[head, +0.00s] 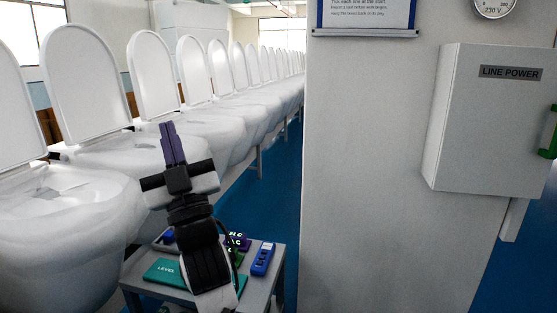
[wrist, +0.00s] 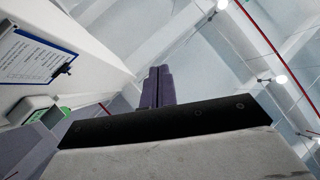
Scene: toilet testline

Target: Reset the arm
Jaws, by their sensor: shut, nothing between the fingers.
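My gripper (head: 173,144) stands raised in the head view, in front of the row of white toilets (head: 105,150). Its two purple fingers are together, point up and hold nothing. In the wrist view my gripper (wrist: 158,86) also shows shut, with the ceiling behind it. My arm rises from in front of a small grey table and hides part of it.
The table (head: 277,262) bears a teal item marked LEVEL (head: 165,272), a blue device (head: 263,259) and other small items. A wall panel (head: 375,170) with a LINE POWER box (head: 492,120) stands at right. Blue floor (head: 286,190) lies clear between toilets and panel.

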